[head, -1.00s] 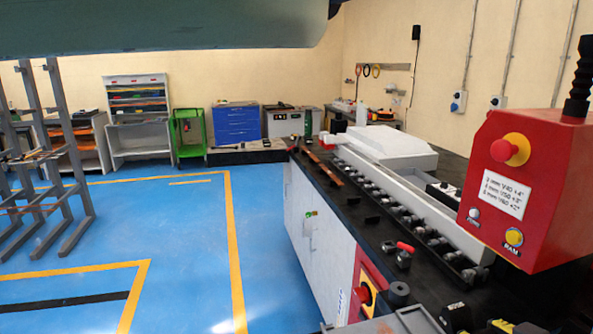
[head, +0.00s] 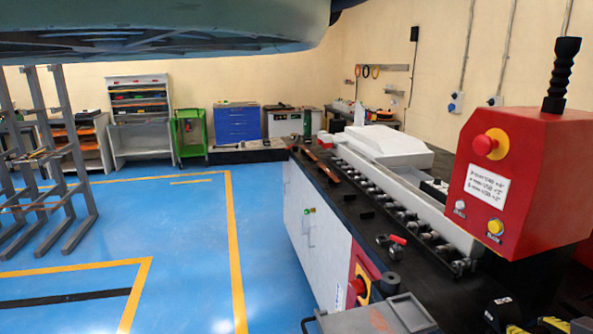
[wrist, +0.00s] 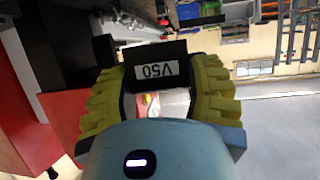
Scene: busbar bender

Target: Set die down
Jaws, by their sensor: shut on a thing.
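My gripper (wrist: 158,82) has yellow ribbed finger pads on both sides of a black die (wrist: 150,52) with a white V50 label, which reads upside down in the wrist view. The gripper is shut on this die. A small bright gap shows below the die between the fingers. In the head view, yellow and black parts of my gripper (head: 528,322) show only at the bottom right edge, in front of the bender bench (head: 345,195). Whether the die touches any surface cannot be told.
A red control box (head: 520,185) stands close above the gripper at the right. A grey tray-like surface (head: 405,312) is at the bottom edge. Small fittings and a red-handled part (head: 397,240) lie on the black bench top.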

